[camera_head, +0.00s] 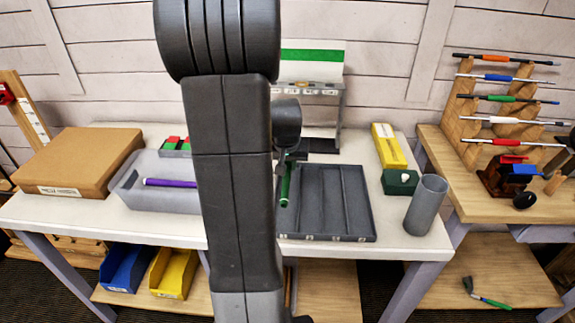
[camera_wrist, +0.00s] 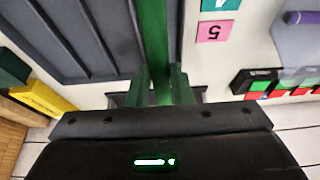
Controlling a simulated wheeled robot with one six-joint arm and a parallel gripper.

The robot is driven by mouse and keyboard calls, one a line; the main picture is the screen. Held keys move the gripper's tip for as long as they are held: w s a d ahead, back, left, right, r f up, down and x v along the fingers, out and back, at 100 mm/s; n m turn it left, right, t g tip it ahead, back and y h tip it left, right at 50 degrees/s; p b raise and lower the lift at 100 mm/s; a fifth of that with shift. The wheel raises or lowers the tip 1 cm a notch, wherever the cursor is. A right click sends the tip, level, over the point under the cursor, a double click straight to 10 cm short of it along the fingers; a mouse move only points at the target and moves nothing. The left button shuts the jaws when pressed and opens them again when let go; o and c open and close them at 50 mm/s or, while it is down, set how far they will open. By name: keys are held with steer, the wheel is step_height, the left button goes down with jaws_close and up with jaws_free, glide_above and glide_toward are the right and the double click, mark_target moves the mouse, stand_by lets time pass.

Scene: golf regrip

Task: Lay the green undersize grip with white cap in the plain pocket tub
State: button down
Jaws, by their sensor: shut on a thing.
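My gripper (camera_head: 290,158) is partly hidden behind my own arm and is shut on a green grip (camera_head: 286,185). The grip also shows in the wrist view (camera_wrist: 153,35), running up out of the picture from between my fingers (camera_wrist: 160,88). No white cap shows on it. In the head view it hangs at the left edge of a dark grey tray with long slots (camera_head: 328,195), which also shows in the wrist view (camera_wrist: 62,42). A light grey tub (camera_head: 124,190) stands further left, partly behind my arm, with a purple grip (camera_head: 170,183) in it. I cannot tell which is the plain pocket tub.
A cardboard box (camera_head: 85,158) stands far left. A yellow box (camera_head: 388,147), a dark green box (camera_head: 400,182) and a grey cylinder (camera_head: 426,205) stand right of the tray. Pink (camera_wrist: 214,31) and teal (camera_wrist: 219,4) labels lie on the white tabletop beside the tray.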

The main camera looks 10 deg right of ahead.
steer(key=shift+r+p, duration=1.75)
steer(key=shift+r, duration=0.8)
